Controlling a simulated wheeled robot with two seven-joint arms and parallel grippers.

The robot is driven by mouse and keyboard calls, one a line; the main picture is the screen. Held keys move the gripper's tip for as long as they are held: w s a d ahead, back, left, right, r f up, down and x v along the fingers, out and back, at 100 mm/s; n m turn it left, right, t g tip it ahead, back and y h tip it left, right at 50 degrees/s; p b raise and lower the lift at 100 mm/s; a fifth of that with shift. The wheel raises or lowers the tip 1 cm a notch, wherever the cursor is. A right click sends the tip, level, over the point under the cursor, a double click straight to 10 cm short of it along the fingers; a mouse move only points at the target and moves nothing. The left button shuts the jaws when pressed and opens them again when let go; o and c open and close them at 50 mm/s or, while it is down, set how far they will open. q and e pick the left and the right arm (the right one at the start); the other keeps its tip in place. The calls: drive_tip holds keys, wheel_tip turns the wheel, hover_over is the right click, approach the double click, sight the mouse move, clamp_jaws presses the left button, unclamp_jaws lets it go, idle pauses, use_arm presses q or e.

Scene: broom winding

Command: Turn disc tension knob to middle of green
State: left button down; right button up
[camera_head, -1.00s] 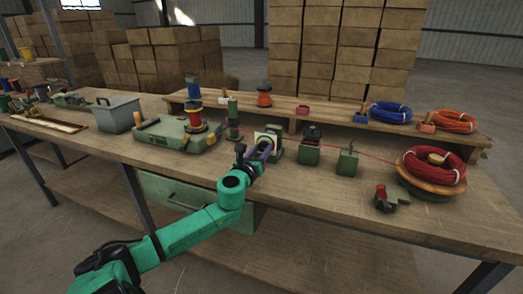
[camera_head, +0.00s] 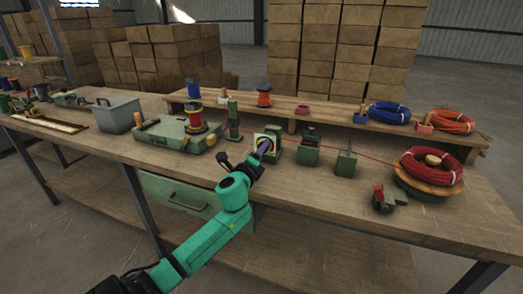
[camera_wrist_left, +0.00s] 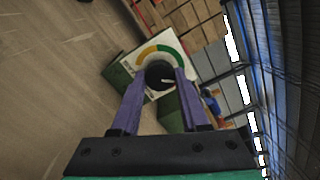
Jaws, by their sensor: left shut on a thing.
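The tension dial's pale plate (camera_wrist_left: 143,58) carries a coloured arc, with green and yellow-orange parts, on the front of a green box (camera_wrist_left: 116,76). The black disc tension knob (camera_wrist_left: 158,74) sits at its centre with a small pale mark, whose exact setting I cannot tell. My left gripper (camera_wrist_left: 158,84) has its two purple fingers shut on the knob, one on each side. In the head view the left gripper (camera_head: 265,147) reaches the dial plate (camera_head: 258,138) at the bench's middle and hides the knob. My right gripper is not in view.
The dial stands on a wooden workbench (camera_head: 320,195). Green blocks (camera_head: 308,147) and a red wire lead right to a red coil (camera_head: 433,167). A green base (camera_head: 175,131) with a spool stands left. The bench front near the dial is clear.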

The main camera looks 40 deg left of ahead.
use_arm(q)
drive_tip(key=n, duration=0.3)
drive_tip(key=shift+r+n+p, duration=0.1)
drive_tip(key=shift+n+p, duration=0.25)
drive_tip(key=shift+n, duration=0.05)
drive_tip(key=shift+n+p, duration=0.45)
drive_tip(key=shift+n, duration=1.25)
drive_tip(key=shift+c, duration=2.1)
unclamp_jaws()
drive_tip(key=shift+s, duration=0.1)
drive_tip(key=v, duration=1.4)
drive_tip(key=shift+s, duration=0.25)
drive_tip(key=shift+d, duration=0.15)
